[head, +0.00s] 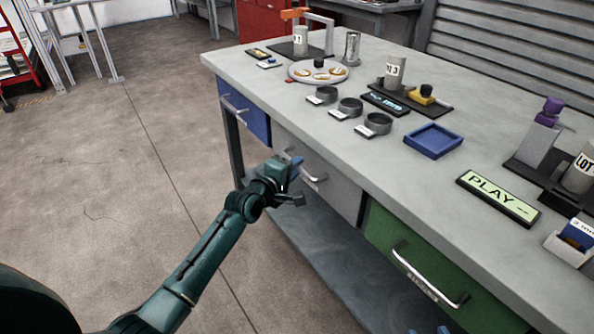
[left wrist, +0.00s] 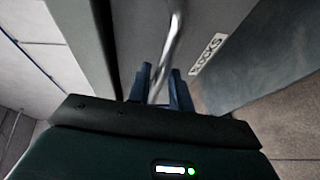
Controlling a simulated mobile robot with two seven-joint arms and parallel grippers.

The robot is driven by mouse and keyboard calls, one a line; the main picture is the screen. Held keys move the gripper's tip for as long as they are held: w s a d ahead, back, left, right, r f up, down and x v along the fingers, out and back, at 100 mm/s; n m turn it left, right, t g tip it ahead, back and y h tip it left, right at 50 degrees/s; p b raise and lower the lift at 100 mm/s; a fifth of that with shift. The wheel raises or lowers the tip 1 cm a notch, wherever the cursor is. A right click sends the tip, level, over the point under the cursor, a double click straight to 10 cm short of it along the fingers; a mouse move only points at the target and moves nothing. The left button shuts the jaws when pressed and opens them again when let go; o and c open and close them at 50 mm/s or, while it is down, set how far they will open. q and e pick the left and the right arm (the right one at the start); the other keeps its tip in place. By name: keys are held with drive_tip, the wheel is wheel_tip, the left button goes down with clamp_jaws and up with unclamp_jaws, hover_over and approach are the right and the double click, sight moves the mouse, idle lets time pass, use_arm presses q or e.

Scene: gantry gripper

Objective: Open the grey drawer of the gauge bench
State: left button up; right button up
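The grey drawer (head: 340,192) is the middle drawer in the bench front, between a blue and a green one. Its front looks flush with the bench, so it appears closed. My left gripper (head: 293,172) is at the left part of its silver handle (head: 317,180) and covers some of it. In the left wrist view the handle (left wrist: 172,45) runs between my two blue fingers (left wrist: 161,72). Some gap shows beside the bar, so the fingers look open around it; firm contact cannot be seen. My right gripper is out of view.
The blue drawer (head: 245,115) and green drawer (head: 425,270) flank the grey one. The floor in front (head: 120,150) is clear.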

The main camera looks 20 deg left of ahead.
use_arm(q)
drive_tip(key=shift+w+d+f, duration=0.1)
drive_tip(key=shift+w+d, duration=0.05)
drive_tip(key=shift+w, duration=0.5)
drive_tip(key=shift+c, duration=0.5)
clamp_jaws()
